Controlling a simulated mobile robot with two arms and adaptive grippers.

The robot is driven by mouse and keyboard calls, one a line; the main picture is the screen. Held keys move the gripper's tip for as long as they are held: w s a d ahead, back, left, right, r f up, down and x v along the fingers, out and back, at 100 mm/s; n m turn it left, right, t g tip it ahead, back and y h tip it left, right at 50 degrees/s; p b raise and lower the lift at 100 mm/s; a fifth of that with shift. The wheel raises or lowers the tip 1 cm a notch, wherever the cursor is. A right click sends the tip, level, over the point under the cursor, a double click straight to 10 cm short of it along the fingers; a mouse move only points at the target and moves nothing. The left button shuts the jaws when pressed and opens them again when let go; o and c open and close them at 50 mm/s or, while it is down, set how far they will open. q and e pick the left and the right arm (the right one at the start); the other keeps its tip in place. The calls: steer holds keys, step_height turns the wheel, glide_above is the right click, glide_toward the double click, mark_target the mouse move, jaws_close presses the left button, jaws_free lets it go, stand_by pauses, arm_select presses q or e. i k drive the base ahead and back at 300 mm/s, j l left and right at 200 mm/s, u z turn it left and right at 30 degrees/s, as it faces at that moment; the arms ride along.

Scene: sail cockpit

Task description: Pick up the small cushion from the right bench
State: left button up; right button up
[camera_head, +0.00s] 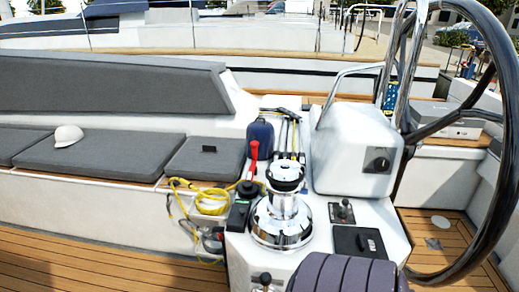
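A long bench carries flat grey cushions. The smallest one that shows whole is a squarish grey cushion (205,165) at the bench's right end, beside the winch console. It lies flat, with a small black item (209,149) on it. A longer grey cushion (100,155) lies to its left, and part of another grey cushion (20,142) shows at the left edge. I cannot tell from this view whether this is the right bench. Neither of my grippers is in view.
A chrome winch (283,215) stands on a white console, with yellow rope (205,192) beside it. A blue bottle-like object (261,138) stands behind. A white cap (68,135) lies on the bench. A big steering wheel (505,120) blocks the right. Wooden deck (85,262) is clear at front left.

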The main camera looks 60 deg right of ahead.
mark_target(207, 158)
steer(key=z, duration=1.65)
steer(key=i+j, duration=0.25)
steer(key=i+z, duration=0.05)
steer(key=i, duration=0.05)
